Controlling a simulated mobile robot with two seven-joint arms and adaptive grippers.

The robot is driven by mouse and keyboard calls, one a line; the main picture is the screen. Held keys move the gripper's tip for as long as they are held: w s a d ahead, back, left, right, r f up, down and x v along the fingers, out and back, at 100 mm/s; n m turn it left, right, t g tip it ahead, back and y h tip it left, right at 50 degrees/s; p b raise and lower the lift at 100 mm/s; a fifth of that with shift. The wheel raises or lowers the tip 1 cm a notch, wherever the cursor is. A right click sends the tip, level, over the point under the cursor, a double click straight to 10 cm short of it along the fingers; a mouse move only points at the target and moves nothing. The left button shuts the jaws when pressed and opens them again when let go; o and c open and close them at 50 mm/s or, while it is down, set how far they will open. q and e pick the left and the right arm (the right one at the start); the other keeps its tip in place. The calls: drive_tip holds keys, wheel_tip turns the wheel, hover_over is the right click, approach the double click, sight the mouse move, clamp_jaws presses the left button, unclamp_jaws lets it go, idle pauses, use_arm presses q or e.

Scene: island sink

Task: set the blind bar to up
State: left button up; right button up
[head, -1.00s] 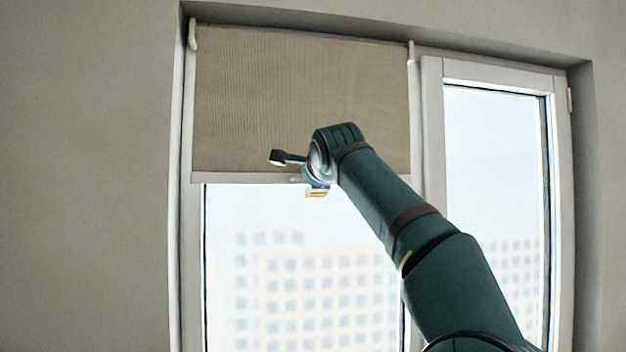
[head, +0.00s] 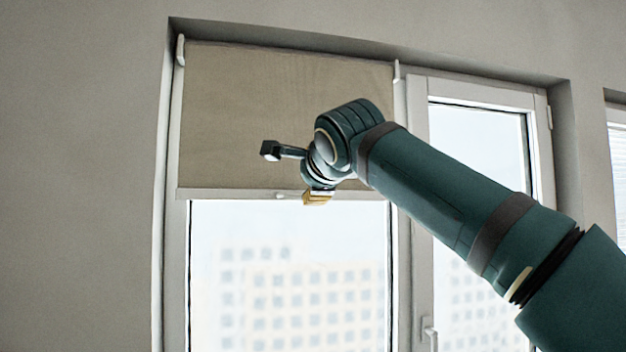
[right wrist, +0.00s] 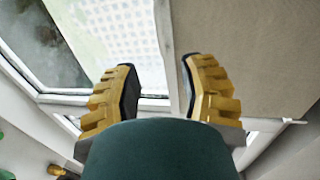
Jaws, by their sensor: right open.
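The beige blind (head: 235,115) hangs partway down the left window pane. Its pale blind bar (head: 235,194) runs along its lower edge, with a small knob (head: 281,196) near the middle. My right gripper (head: 317,198) is at the bar, just right of the knob; my wrist hides part of the bar behind it. In the right wrist view, the yellow fingers of my right gripper (right wrist: 158,85) are spread apart, with the bar (right wrist: 164,35) running between them and the blind (right wrist: 245,45) on the right. Whether a finger touches the bar I cannot tell. My left gripper is not in view.
The window frame and its recess (head: 165,130) surround the blind. A second pane (head: 480,150) with a handle (head: 429,333) is to the right, partly behind my arm. The wall on the left is bare.

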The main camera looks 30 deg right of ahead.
drive_tip(key=shift+s+a, duration=0.1)
drive_tip(key=shift+s, duration=0.15)
use_arm(q)
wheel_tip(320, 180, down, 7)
drive_tip(key=b, duration=0.7)
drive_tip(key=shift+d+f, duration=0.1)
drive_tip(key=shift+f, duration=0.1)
use_arm(e)
drive_tip(key=n+t+y, duration=0.5)
drive_tip(key=y, duration=0.2)
approach(301, 195)
use_arm(q)
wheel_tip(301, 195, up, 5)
drive_tip(key=p, duration=0.5)
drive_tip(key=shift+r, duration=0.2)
use_arm(e)
drive_tip(key=x, duration=1)
drive_tip(key=shift+w, duration=0.35)
drive_tip(key=shift+o, duration=0.2)
